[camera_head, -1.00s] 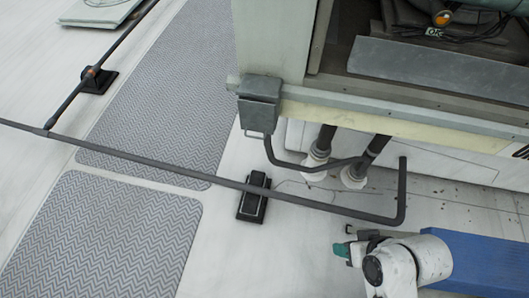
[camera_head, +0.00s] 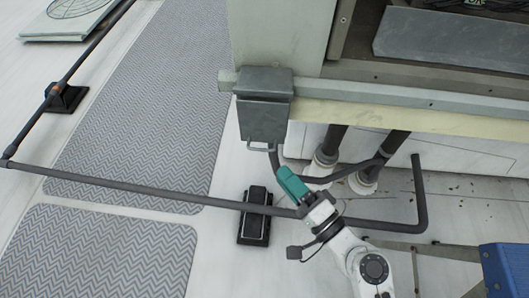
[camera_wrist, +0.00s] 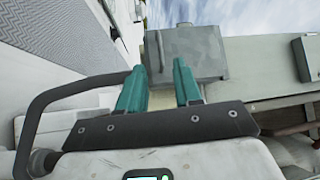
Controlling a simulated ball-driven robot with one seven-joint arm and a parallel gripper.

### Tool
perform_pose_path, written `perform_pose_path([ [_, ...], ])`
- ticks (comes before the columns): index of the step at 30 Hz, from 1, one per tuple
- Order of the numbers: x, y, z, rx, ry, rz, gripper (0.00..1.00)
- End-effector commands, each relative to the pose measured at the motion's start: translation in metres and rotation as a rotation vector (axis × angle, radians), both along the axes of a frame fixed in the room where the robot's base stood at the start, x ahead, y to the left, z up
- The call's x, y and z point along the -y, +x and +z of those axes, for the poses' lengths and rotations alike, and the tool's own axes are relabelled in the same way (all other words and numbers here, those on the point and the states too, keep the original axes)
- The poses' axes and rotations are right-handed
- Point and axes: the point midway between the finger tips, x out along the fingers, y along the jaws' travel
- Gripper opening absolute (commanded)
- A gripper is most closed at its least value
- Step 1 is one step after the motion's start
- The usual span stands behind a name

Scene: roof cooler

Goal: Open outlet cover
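The outlet cover (camera_head: 264,118) is a grey metal box lid on the corner of the large cabinet, and it looks closed. A thin wire handle (camera_head: 262,149) sticks out at its lower edge. My gripper (camera_head: 285,174) is just below and slightly right of the handle, apart from it. In the wrist view the cover (camera_wrist: 196,50) is ahead, with the handle (camera_wrist: 160,50) at its left side. There my gripper (camera_wrist: 160,68) shows two teal fingers spread apart with nothing between them. The handle lines up roughly with the gap between the fingers.
A dark pipe rail (camera_head: 150,193) runs across below the cover, on a black foot block (camera_head: 255,216). Two dark pipes (camera_head: 333,143) rise beside it under the cabinet (camera_head: 400,85). A blue object (camera_head: 506,268) is at lower right. Grey mats (camera_head: 130,110) lie left.

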Motion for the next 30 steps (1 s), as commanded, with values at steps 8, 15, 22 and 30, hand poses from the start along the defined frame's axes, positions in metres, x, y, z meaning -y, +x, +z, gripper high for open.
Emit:
perform_pose_path([
  [8,-0.036,0.037,0.008,0.001,-0.001,0.002,0.34],
  [15,-0.053,0.055,0.010,0.001,-0.002,0.002,0.34],
  [22,-0.056,0.058,0.010,-0.001,-0.002,0.002,0.34],
  [30,-0.055,0.058,0.009,0.000,-0.003,0.000,0.21],
])
